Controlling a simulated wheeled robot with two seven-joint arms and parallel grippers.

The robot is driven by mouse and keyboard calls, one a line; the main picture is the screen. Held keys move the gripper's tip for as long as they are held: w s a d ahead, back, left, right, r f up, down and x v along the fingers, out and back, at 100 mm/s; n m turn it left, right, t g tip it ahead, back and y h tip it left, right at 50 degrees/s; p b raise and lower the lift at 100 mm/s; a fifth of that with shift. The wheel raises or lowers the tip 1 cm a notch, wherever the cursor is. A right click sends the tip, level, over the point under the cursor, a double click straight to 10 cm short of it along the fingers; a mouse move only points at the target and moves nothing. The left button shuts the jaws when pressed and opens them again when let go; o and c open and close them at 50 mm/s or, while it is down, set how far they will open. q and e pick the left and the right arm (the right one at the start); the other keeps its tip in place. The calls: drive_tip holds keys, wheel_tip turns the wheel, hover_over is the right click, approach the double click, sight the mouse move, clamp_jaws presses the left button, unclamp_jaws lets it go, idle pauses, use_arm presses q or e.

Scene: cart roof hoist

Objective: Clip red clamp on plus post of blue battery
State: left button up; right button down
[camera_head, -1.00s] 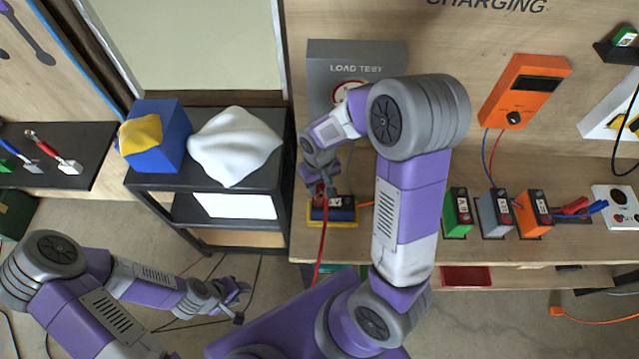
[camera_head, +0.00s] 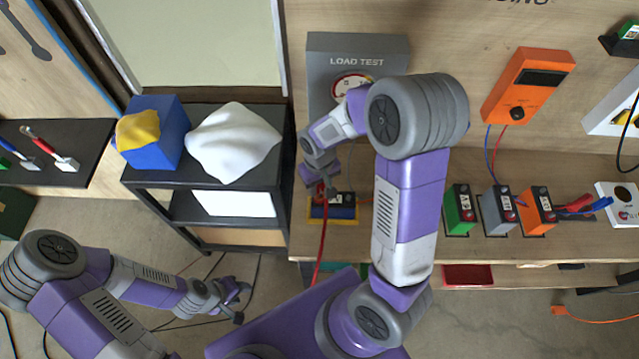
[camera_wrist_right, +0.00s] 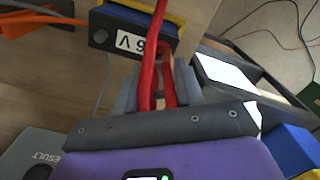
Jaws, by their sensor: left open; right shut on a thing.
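The blue battery (camera_head: 341,212) stands upright in a yellow holder at the bench's left front. In the right wrist view its dark top (camera_wrist_right: 112,36) shows a white label and one round dark post (camera_wrist_right: 101,37) at the left. My right gripper (camera_head: 324,184) is over the battery's left part, shut on the red clamp (camera_wrist_right: 169,88). The clamp's jaws are by the battery top's other end; the plus post is hidden there, and I cannot tell whether they grip it. A red cable (camera_head: 321,245) hangs down from the clamp. My left gripper (camera_head: 236,299) is open and empty, low over the floor.
A grey load test box (camera_head: 330,60) stands behind the battery. Green (camera_head: 459,212), grey (camera_head: 496,214) and orange (camera_head: 538,212) batteries stand to the right. A black cart (camera_head: 158,181) with a blue box (camera_head: 170,150) and white cloth (camera_head: 232,143) is left of the bench.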

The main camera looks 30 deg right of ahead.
drive_tip(key=shift+f+b, duration=0.4)
drive_tip(key=shift+f, duration=0.15)
drive_tip(key=c, duration=0.6)
unclamp_jaws()
drive_tip(key=shift+r, duration=0.1)
wheel_tip(320, 180, up, 8)
drive_tip(key=shift+f+p, duration=0.25)
drive_tip(key=shift+p, duration=0.05)
